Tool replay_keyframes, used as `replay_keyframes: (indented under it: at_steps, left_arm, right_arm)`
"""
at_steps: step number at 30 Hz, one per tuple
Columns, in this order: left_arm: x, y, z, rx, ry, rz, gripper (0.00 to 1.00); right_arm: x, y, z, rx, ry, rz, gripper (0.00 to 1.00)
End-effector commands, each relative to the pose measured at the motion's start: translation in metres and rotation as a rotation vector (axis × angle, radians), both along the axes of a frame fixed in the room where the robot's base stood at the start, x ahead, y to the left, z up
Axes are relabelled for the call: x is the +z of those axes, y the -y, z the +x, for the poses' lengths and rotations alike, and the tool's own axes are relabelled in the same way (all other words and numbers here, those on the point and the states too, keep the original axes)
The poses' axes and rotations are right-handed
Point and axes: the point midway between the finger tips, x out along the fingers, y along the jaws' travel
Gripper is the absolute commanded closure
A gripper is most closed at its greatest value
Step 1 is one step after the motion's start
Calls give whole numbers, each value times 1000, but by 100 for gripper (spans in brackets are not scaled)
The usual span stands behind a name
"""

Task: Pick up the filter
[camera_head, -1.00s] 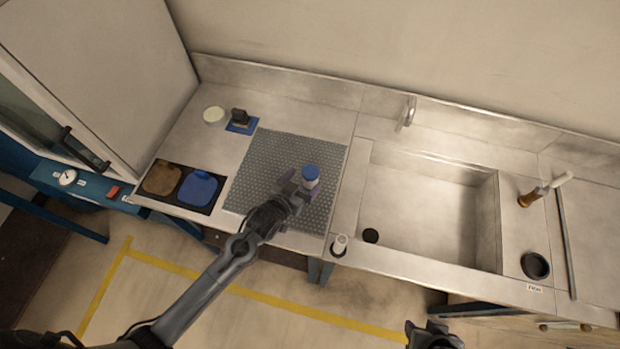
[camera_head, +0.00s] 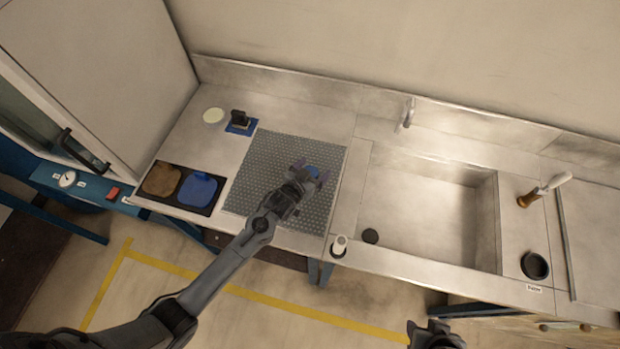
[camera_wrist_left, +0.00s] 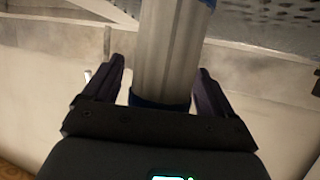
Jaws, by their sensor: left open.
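The filter, a pale grey cylinder with a blue cap (camera_head: 312,171), is on the perforated grey mat. In the left wrist view the filter's cylinder (camera_wrist_left: 168,55) stands between the two dark fingers, with a blue band at the lower end. My left gripper (camera_head: 309,174) is open, with one finger on each side of the filter and gaps visible beside it. My right gripper (camera_head: 433,336) is only partly in view at the bottom edge, and its jaws cannot be made out.
The perforated mat (camera_head: 262,165) lies left of a sink (camera_head: 425,205). A brown and a blue pad (camera_head: 198,190) sit in a dark tray at the left. A black device (camera_head: 239,118) stands behind. A small white cylinder (camera_head: 339,243) stands near the front edge.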

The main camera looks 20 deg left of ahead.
Motion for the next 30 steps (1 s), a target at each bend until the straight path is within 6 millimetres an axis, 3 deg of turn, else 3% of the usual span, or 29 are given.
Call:
replay_keyframes:
  at_steps: [3,15,23,30]
  left_arm:
    - [0,0,0,0,0,0,17]
    - [1,0,0,0,2,0,75]
    - [2,0,0,0,2,0,75]
    - [16,0,0,-1,4,-1,75]
  right_arm:
    - [0,-1,0,-2,-1,4,57]
    - [0,-1,0,-3,-1,5,57]
    - [0,-1,0,0,-1,2,57]
    - [0,1,0,4,-1,-5,57]
